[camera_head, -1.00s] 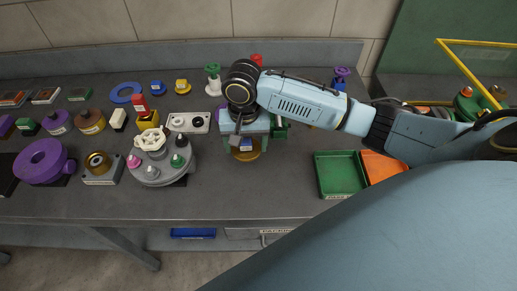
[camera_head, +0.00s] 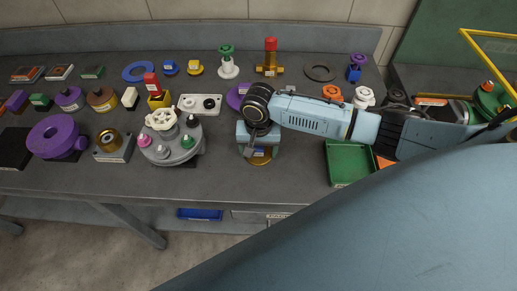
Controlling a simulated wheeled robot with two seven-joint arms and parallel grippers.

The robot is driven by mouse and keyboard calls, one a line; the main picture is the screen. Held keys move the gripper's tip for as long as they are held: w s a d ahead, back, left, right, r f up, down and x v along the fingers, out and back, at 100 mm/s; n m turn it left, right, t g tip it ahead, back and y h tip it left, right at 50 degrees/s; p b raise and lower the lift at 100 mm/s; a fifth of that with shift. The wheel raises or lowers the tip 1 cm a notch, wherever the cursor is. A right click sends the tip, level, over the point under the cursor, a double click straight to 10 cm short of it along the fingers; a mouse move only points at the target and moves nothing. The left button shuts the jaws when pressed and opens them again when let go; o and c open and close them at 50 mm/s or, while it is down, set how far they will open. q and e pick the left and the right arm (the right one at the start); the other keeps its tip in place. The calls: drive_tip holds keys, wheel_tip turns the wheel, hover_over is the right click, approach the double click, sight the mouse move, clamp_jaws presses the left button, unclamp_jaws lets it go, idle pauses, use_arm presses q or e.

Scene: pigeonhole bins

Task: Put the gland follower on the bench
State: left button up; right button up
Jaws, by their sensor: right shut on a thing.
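My right gripper (camera_head: 257,148) points down over the middle of the bench (camera_head: 225,182), near its front edge. It is shut on a gold-brown round part with a small label, which I take to be the gland follower (camera_head: 260,158). The jaws hide most of the part. I cannot tell whether it touches the bench top or hangs just above it. My left gripper is not in view.
A grey round stand with several small knobs (camera_head: 172,160) is left of the gripper. A purple disc (camera_head: 238,95) lies just behind it. A green tray (camera_head: 350,163) is to the right. Bare bench lies between stand and gripper and along the front.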

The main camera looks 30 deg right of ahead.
sight(258, 149)
drive_tip(key=shift+f, duration=0.15)
drive_tip(key=o, duration=1.1)
drive_tip(key=shift+c, duration=0.2)
wheel_tip(258, 149, up, 12)
drive_tip(key=p, duration=0.1)
drive_tip(key=shift+r, duration=0.2)
